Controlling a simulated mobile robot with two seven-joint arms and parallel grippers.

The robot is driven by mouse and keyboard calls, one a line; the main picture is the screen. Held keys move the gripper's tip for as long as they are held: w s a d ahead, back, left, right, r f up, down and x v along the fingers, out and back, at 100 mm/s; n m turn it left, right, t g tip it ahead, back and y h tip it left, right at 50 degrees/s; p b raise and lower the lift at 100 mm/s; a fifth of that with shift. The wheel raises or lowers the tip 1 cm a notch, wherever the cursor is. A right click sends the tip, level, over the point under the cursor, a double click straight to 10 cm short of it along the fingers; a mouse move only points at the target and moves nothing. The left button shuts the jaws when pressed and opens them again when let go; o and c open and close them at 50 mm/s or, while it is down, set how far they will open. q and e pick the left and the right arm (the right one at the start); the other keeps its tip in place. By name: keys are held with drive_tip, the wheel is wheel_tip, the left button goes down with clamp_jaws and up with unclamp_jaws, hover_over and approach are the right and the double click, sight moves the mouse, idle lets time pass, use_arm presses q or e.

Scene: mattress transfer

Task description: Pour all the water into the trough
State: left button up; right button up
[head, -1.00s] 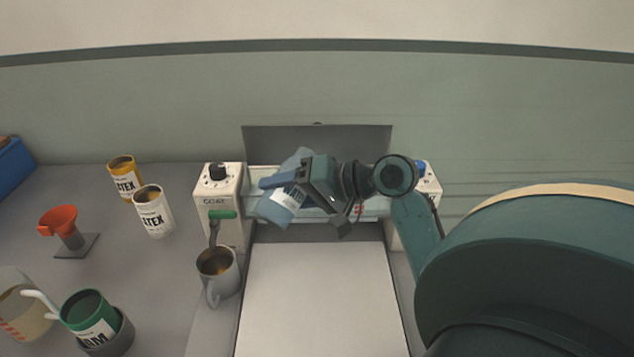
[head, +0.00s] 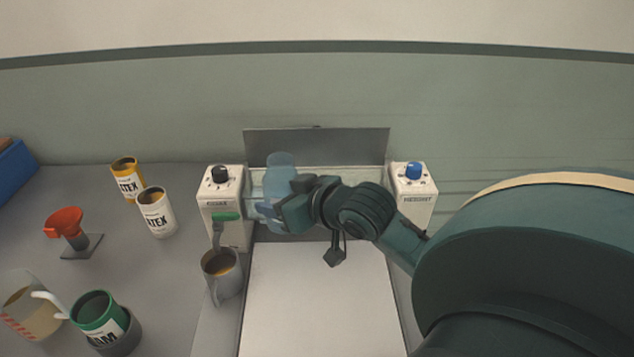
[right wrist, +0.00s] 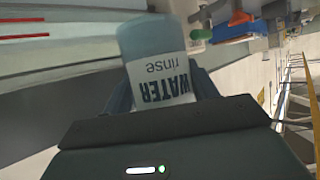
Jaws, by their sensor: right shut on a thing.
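A translucent blue bottle (head: 281,168) is in my right gripper (head: 279,205), above the left part of the trough (head: 345,173). The bottle stands close to upright in the head view. In the right wrist view the bottle (right wrist: 158,60) shows a white "WATER rinse" label between the fingers. My right arm and gripper cover the middle of the trough, and the water level in bottle and trough cannot be told. My left gripper is in neither view.
White boxes with a black knob (head: 221,174) and a blue knob (head: 414,170) flank the trough. A grey mug (head: 226,283) stands before the left box.

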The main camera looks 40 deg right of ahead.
sight(289, 178)
drive_tip(key=shift+r, duration=0.45)
drive_tip(key=shift+r+p, duration=0.35)
drive_tip(key=shift+r, duration=1.65)
drive_tip(key=shift+a, duration=0.1)
drive_tip(key=s+a+f+h, duration=0.1)
drive_tip(key=s+a+f, duration=0.3)
drive_tip(key=a+f, duration=0.3)
drive_tip(key=shift+a+m, duration=0.4)
drive_tip(key=shift+a, duration=0.5)
